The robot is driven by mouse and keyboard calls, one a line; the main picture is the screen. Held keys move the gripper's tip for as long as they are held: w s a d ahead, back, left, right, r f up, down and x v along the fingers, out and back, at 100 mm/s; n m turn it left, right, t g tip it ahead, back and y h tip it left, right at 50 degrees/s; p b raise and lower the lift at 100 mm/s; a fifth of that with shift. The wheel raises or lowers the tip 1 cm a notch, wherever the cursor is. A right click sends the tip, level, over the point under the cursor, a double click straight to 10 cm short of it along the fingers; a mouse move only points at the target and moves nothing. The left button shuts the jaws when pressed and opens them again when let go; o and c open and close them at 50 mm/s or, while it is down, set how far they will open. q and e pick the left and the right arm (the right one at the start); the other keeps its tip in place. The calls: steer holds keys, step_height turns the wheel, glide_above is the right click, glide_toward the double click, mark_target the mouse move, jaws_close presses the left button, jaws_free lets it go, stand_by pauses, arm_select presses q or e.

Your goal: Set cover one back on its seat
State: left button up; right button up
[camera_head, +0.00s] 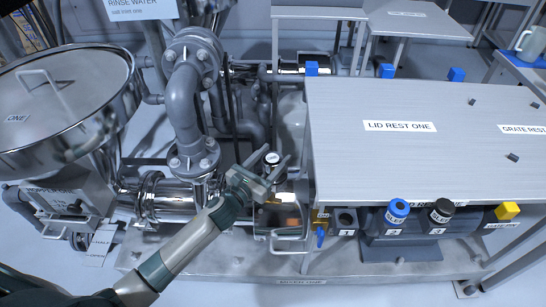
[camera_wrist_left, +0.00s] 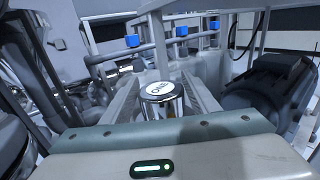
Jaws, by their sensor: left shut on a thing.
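A small silver cap with a white top marked ONE (camera_wrist_left: 161,92) sits between the fingers of my left gripper in the left wrist view. In the head view the same cap (camera_head: 272,158) shows between the fingertips of my left gripper (camera_head: 272,168), above the steel pipework. The gripper is shut on it, and its white top faces up. Grey block 1 (camera_head: 346,220) on the front row has a dark round top with no coloured cap on it. The gripper is to the left of this block. My right gripper is not in view.
Next to block 1 stand a blue cap (camera_head: 398,209), a black cap (camera_head: 442,210) and a yellow cap (camera_head: 507,210). The bench marked LID REST ONE (camera_head: 400,95) lies behind them. A steel hopper with lid ONE (camera_head: 62,95) is at the left; grey pipes (camera_head: 186,100) rise beside it.

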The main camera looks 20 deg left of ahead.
arm_select(q)
steer(key=shift+f+b, duration=0.5)
steer(key=shift+f, duration=0.1)
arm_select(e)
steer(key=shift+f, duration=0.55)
arm_select(q)
steer(key=o, duration=1.4)
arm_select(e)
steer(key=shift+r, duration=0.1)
arm_select(q)
steer(key=b+v, duration=0.1)
steer(key=v, duration=1.6)
steer(key=shift+s+r, duration=0.15)
steer(key=shift+s, duration=0.05)
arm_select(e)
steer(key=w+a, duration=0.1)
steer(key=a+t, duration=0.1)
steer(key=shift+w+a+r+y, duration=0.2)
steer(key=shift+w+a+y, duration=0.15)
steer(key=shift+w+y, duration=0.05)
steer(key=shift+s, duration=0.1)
